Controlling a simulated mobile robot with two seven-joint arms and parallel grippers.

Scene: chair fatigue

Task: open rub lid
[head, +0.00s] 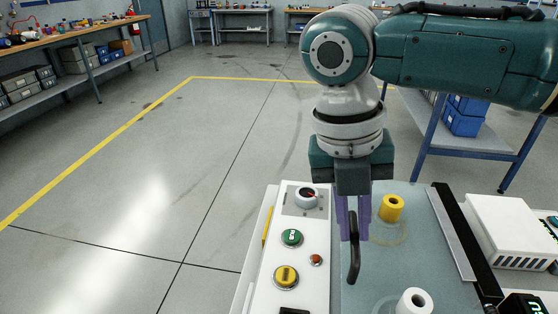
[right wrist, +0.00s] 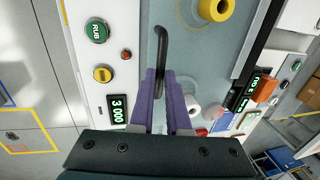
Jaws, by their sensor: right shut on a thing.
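My right gripper (head: 353,228) reaches down from above with its purple fingers shut on a black bar handle (head: 354,262). In the right wrist view the fingers (right wrist: 164,78) close around the near part of the handle (right wrist: 161,45), and its bent far end sticks out beyond them. The handle stands at the left edge of a clear, bluish lid panel (head: 430,262), which appears to lie flat. A yellow cylinder (head: 391,207) and a white cylinder (head: 414,301) show in the lid area. My left gripper is not in view.
A white control panel (head: 262,295) left of the lid carries a knob (head: 306,198), a green button (head: 291,238), a small red button (head: 316,260) and a yellow button (head: 286,277). A black bar (head: 464,240) and a white box (head: 515,232) lie to the right. Open floor lies left.

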